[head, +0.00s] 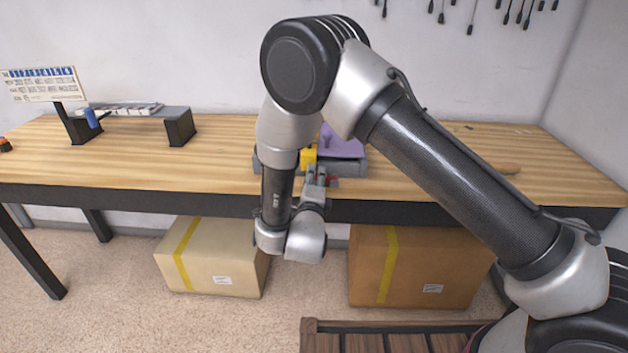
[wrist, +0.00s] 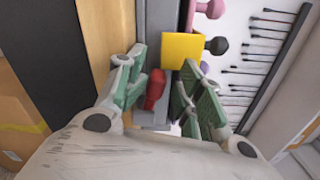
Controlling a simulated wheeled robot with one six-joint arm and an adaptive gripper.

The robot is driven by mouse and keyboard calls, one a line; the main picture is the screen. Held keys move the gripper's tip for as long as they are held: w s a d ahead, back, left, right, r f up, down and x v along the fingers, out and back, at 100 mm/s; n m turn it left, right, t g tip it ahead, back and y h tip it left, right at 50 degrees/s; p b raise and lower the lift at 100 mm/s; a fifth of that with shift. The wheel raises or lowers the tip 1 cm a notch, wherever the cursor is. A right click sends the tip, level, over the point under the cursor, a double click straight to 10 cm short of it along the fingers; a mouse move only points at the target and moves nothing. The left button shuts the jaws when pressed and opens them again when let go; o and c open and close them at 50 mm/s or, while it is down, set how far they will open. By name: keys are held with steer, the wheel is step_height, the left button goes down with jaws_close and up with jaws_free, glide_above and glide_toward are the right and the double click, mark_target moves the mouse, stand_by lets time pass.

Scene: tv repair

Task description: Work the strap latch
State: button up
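A grey fixture (head: 350,168) sits at the front edge of the wooden bench, partly hidden behind my arm. It carries a yellow block (head: 308,158) and a purple part (head: 340,143). A small red piece (head: 332,181), which looks like the latch's handle, is at its front; it shows larger in the wrist view (wrist: 155,88). My gripper (wrist: 164,68) has green-padded fingers spread open on either side of the red piece. The red piece lies close to the left finger, with a gap to the right finger. I cannot tell whether the left finger touches it. The strap itself is not clear.
The wooden bench (head: 220,150) is mostly clear around the fixture. A grey stand (head: 178,128) and a calendar (head: 42,84) are at the left. Cardboard boxes (head: 225,255) stand under the bench. Tools (head: 470,28) hang on the back wall.

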steer(key=shift+s, duration=0.1)
steer(key=s, duration=0.7)
steer(key=shift+s+a, duration=0.15)
steer(key=shift+s, duration=0.25)
